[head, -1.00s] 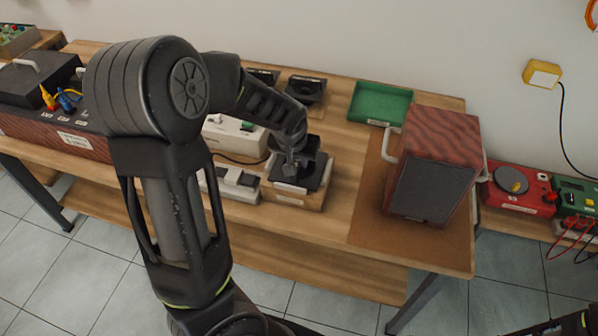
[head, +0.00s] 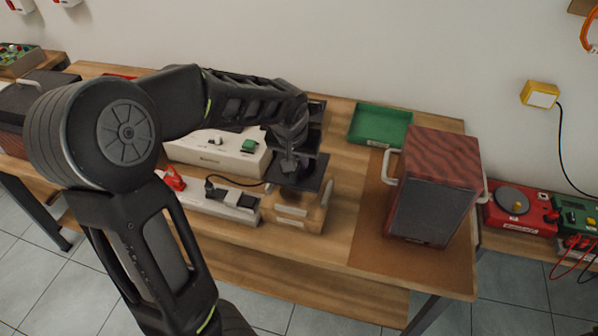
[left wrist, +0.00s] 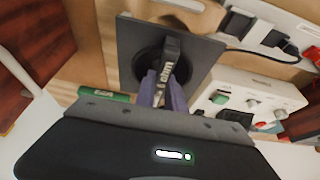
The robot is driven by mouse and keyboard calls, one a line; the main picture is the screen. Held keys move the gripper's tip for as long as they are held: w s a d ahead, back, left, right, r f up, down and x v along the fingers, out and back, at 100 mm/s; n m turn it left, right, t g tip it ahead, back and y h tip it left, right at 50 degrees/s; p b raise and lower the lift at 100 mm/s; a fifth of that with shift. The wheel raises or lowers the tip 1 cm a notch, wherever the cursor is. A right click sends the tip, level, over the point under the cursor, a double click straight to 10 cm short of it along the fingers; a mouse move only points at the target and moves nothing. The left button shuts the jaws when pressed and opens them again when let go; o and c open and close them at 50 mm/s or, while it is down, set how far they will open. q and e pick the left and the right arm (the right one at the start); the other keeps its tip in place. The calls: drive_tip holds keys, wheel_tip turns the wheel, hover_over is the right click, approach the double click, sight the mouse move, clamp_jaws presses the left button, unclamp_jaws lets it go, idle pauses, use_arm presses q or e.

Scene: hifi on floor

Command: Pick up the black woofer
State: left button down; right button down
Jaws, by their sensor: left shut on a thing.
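The black woofer (head: 316,178) is a dark square plate with a round middle. My left gripper (head: 290,166) is shut on it from above and holds it over a small wooden holder (head: 292,222) with pale labels. The plate looks lifted clear of the holder. In the left wrist view the woofer (left wrist: 203,50) spreads behind the fingers of my left gripper (left wrist: 163,85), which close on its middle. The gripper hides part of the woofer in both views. My right gripper is out of view.
A green tray (head: 380,126) lies at the back of the table. A wood-grain speaker cabinet (head: 436,185) with white handles stands on a brown mat (head: 370,236) at right. A white device with a green switch (head: 220,152) and a power strip (head: 215,202) lie left of the holder.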

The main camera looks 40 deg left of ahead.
use_arm(q)
drive_tip(key=shift+r, duration=1.15)
